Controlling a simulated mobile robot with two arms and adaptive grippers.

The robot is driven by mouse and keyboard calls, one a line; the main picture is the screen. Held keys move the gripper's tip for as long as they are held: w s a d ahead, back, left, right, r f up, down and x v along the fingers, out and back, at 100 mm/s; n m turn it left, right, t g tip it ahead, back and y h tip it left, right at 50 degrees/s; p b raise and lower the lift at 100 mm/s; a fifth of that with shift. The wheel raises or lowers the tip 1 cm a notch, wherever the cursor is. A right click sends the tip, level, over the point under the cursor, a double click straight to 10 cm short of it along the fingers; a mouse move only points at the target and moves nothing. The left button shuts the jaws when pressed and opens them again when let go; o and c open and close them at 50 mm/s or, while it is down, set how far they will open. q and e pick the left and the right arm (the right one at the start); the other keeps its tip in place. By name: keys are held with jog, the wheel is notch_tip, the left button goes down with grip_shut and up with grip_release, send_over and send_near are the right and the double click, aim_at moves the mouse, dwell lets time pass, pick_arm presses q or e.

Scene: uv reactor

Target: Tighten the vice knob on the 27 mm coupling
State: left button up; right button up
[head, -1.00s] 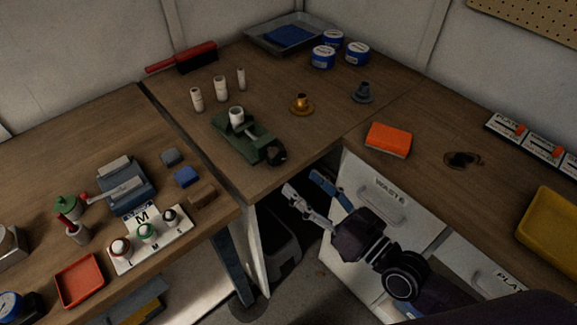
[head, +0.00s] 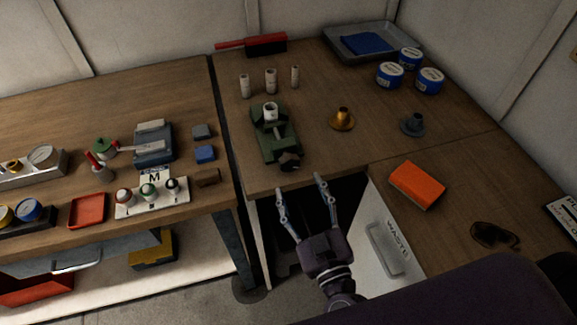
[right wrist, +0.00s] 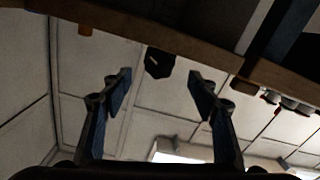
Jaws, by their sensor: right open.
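The green vice (head: 272,138) stands near the front edge of the middle bench. A pale cylindrical coupling (head: 271,111) sits upright in it. Its dark knob (head: 290,162) is at the vice's front end, by the bench edge. In the right wrist view the dark knob (right wrist: 159,63) shows past the bench edge, between the fingers and beyond them. My right gripper (head: 302,183) is open and empty, in front of the bench edge and just short of the knob. It also shows open in the right wrist view (right wrist: 159,85). My left gripper is not in view.
Three pale cylinders (head: 271,81) stand behind the vice. A brass flanged part (head: 342,119) and a grey one (head: 413,124) stand to its right. An orange block (head: 417,185) lies on the right bench, above the waste drawer (head: 388,249). Blue-labelled tins (head: 390,75) stand at the back.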

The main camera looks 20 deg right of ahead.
aim_at(291, 166)
jog(key=w+p, duration=0.1)
jog(key=w, duration=0.4)
jog(key=shift+r, duration=0.1)
jog(key=shift+w, duration=0.4)
jog(key=shift+w+a, duration=0.1)
jog(key=shift+w, duration=0.25)
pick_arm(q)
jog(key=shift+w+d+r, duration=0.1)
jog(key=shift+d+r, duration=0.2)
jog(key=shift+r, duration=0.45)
pick_arm(e)
jog(key=c, duration=1.2)
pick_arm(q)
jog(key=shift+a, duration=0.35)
pick_arm(e)
jog(key=shift+o, duration=0.2)
pick_arm(q)
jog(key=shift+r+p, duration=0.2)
jog(key=shift+p, duration=0.1)
pick_arm(e)
jog(key=shift+m, duration=0.3)
